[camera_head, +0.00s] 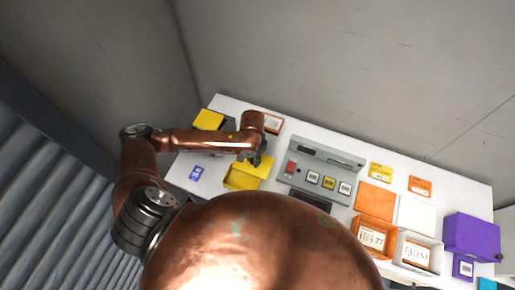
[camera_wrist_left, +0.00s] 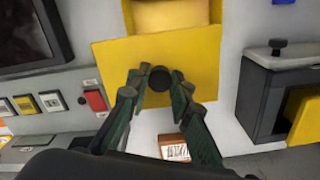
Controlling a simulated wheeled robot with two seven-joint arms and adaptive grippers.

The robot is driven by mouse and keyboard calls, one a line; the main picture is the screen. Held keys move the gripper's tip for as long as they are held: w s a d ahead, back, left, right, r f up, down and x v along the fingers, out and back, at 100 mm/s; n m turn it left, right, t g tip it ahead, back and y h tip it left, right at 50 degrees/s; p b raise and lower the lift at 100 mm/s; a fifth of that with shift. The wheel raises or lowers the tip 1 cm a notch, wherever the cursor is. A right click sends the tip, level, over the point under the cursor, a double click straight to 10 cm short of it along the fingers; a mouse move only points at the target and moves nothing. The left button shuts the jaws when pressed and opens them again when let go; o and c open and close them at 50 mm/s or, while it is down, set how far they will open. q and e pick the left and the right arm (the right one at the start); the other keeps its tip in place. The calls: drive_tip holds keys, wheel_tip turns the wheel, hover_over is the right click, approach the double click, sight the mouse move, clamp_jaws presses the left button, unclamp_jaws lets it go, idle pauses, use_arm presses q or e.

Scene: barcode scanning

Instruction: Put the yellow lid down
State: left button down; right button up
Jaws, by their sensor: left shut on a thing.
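The yellow lid (camera_wrist_left: 122,60) is a flat square plate with a dark round knob (camera_wrist_left: 158,80). My left gripper (camera_wrist_left: 158,76) is shut on this knob, with its green-tinted fingers on either side. In the head view the left gripper (camera_head: 256,158) is over the yellow box (camera_head: 241,180) on the white table. In the left wrist view the yellow box (camera_wrist_left: 125,14) is at the top, partly covered by the lid, with an orange-yellow thing inside. I cannot tell whether the lid touches the box or table. My right gripper is not in view.
A grey panel (camera_head: 320,155) with buttons stands right of the box. A dark container (camera_wrist_left: 252,90) with a yellow piece stands on the other side. Orange (camera_head: 374,223), white (camera_head: 402,236) and purple (camera_head: 470,235) boxes are farther right. A blue card (camera_head: 196,173) lies left.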

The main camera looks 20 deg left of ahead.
use_arm(q)
drive_tip(key=w+a+f, duration=0.1)
drive_tip(key=w+f, duration=0.1)
drive_tip(key=w, duration=0.1)
drive_tip(key=w+a+f, duration=0.1)
drive_tip(key=w+f, duration=0.2)
drive_tip(key=w+a+f, duration=0.1)
drive_tip(key=w+f, duration=0.1)
drive_tip(key=w, duration=0.2)
drive_tip(key=shift+f, duration=0.4)
drive_tip(key=shift+w+f, duration=0.35)
drive_tip(key=shift+w+a+f, duration=0.1)
drive_tip(key=shift+f, duration=0.25)
wheel_tip(320, 180, down, 2)
drive_tip(key=shift+f, duration=0.35)
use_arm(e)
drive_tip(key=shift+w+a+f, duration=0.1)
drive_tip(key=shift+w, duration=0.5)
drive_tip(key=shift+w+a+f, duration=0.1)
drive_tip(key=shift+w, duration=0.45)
use_arm(q)
drive_tip(key=c, duration=1.7)
unclamp_jaws()
drive_tip(key=shift+f, duration=0.1)
drive_tip(key=shift+c, duration=0.2)
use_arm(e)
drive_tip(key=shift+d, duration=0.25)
